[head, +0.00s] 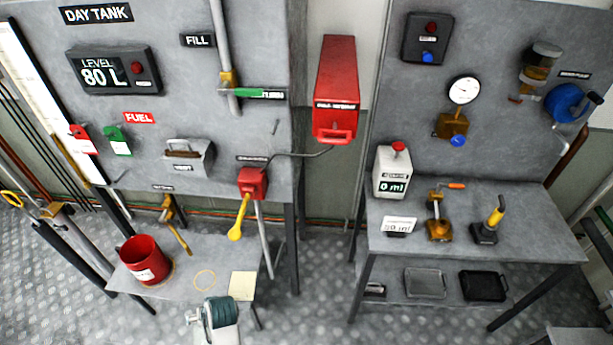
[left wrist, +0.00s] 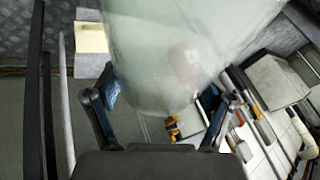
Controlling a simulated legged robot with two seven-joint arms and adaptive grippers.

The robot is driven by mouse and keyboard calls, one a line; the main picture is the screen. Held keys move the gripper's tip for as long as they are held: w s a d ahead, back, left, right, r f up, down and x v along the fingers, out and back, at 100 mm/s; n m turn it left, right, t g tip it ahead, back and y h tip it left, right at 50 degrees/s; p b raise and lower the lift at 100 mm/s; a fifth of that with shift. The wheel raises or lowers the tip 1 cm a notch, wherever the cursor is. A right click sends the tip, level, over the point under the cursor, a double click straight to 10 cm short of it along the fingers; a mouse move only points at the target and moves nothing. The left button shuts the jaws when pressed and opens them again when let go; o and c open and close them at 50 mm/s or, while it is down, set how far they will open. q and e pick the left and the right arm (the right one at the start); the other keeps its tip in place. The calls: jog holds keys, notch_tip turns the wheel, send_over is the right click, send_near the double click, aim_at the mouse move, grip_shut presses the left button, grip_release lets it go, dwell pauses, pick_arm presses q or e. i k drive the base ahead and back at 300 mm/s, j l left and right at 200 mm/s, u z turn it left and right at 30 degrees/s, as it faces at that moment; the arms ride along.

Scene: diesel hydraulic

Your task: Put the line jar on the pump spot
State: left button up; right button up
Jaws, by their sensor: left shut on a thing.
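A pale translucent jar (left wrist: 185,45) fills the upper middle of the left wrist view, between the two fingers of my left gripper (left wrist: 170,88). The gripper is shut on it. In the head view my left gripper (head: 208,316) is at the bottom, just in front of the low bench, with a dark teal cylindrical shape at it; I cannot tell how much of that is jar. A thin yellow ring (head: 205,271) marks the bare bench top behind it. No label for the pump spot is readable. My right gripper is not in view.
On the low bench (head: 140,291) stand a red bucket (head: 142,256) and a pale yellow pad (head: 242,286). A yellow-handled lever (head: 239,220) hangs above its right end. The right bench (head: 500,212) holds a white canister (head: 392,172) and brass fittings. A blue hand pump (head: 566,102) is on the wall.

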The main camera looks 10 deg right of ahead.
aim_at(476, 216)
jog(key=l+z, duration=0.2)
jog(key=z, duration=0.2)
jog(key=l+z, duration=0.15)
jog(key=z, duration=0.2)
jog(key=l+z, duration=0.2)
jog(key=z, duration=0.2)
